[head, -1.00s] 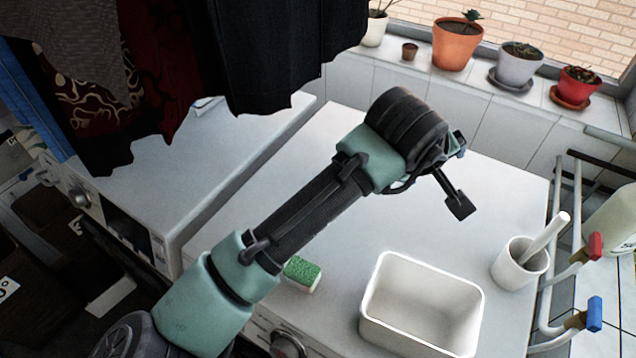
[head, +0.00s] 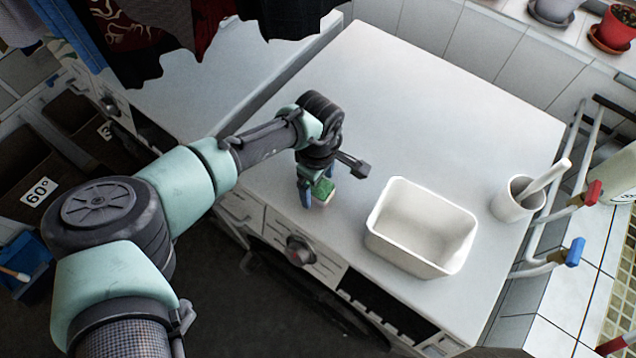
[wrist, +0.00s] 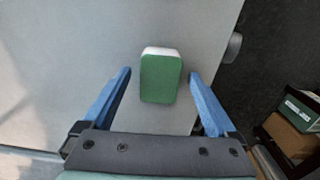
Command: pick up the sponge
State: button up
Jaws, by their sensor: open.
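The sponge (head: 324,190), green on top with a white layer below, lies on the white machine top near its front edge. In the wrist view the sponge (wrist: 161,76) sits between and slightly beyond the tips of the two blue fingers, with a gap on each side. My gripper (wrist: 160,72) is open and empty, pointing down. In the head view my gripper (head: 318,196) is right at the sponge, and my wrist partly hides it.
A white rectangular tub (head: 420,226) stands right of the sponge. A white cup (head: 513,200) with a handle-like stick stands further right, near metal pipes. Dark clothes (head: 215,25) hang at the upper left. The back of the machine top (head: 430,110) is clear.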

aim_at(318, 186)
jog(key=shift+f, duration=0.5)
jog(key=c, duration=1.4)
jog(key=shift+r, duration=0.15)
notch_tip(318, 186, up, 10)
jog(key=shift+f+b, duration=0.1)
jog(key=shift+b, duration=0.95)
